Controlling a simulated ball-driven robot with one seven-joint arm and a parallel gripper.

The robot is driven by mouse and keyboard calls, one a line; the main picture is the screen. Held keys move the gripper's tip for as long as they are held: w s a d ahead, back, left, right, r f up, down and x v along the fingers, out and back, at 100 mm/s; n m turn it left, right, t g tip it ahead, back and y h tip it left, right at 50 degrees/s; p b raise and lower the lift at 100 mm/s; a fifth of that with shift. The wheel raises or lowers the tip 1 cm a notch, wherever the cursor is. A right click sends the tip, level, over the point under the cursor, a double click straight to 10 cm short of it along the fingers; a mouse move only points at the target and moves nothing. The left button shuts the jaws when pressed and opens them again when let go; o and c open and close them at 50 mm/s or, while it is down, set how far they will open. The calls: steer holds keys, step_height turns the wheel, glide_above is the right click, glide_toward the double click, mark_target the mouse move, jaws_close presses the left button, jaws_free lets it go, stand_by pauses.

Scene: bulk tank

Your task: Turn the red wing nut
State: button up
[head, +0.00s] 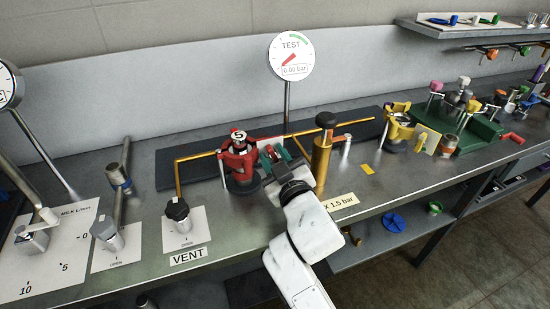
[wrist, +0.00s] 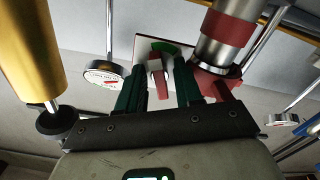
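The red wing nut (wrist: 158,80) shows in the wrist view between my gripper's two dark green fingers, in front of a pale plate with a green arc (wrist: 165,46). My gripper (wrist: 160,88) looks open, with one finger on each side of the nut and narrow gaps beside it. I cannot tell whether a fingertip touches it. In the head view my gripper (head: 283,154) is at the middle of the bench, just right of the red fitting (head: 238,165) with a cap marked 5. Only a small red part of the nut (head: 271,153) shows there; my fingers hide much of it.
A brass cylinder with a black knob (head: 323,152) stands close right of my gripper. A TEST gauge (head: 291,57) reading 0.00 bar rises behind. A VENT valve (head: 180,214) is at the front left. A yellow clamp (head: 397,118) and green block (head: 465,135) stand farther right.

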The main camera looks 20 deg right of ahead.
steer(key=shift+r, duration=0.1)
stand_by(0.5)
